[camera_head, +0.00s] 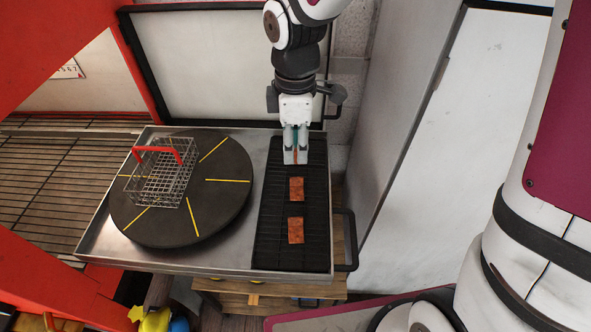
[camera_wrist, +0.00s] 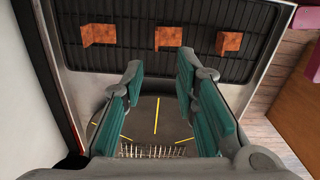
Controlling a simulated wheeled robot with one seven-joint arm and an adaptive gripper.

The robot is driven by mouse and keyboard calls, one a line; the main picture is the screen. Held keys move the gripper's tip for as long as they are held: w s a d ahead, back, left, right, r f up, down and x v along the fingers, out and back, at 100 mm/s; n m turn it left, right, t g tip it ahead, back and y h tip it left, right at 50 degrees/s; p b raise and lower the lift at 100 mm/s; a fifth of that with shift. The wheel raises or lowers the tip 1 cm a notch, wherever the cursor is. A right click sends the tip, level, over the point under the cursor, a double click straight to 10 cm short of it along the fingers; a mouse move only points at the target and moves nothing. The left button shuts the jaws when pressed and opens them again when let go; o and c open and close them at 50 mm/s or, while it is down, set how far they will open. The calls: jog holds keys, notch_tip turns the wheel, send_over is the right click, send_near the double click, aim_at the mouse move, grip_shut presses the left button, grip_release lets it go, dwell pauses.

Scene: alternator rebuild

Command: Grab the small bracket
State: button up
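Three rust-brown brackets lie in a row on a black ribbed mat (camera_head: 270,235). The wrist view shows a left bracket (camera_wrist: 98,35), a middle one (camera_wrist: 168,37) and a right one (camera_wrist: 229,43). The head view shows the middle bracket (camera_head: 296,189) and the near one (camera_head: 296,230) clearly; my gripper (camera_head: 295,157) mostly hides the far one. I cannot tell which is the small bracket, as their sizes look alike. My gripper is over the mat's far part. In the wrist view its teal-padded fingers (camera_wrist: 162,76) are apart with nothing between them.
Left of the mat, a black turntable (camera_head: 225,205) with yellow lines carries a wire basket (camera_head: 160,180) with a red handle. Both share a metal tray (camera_head: 105,235). A white panel stands behind, and a grey cabinet side (camera_head: 405,110) stands to the right.

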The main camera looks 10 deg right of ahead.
aim_at(296, 183)
jog(key=f, duration=1.1)
jog(key=shift+w+d, duration=0.15)
jog(key=shift+w, duration=0.1)
jog(key=shift+r, duration=0.1)
jog(key=shift+c, duration=0.6)
grip_shut()
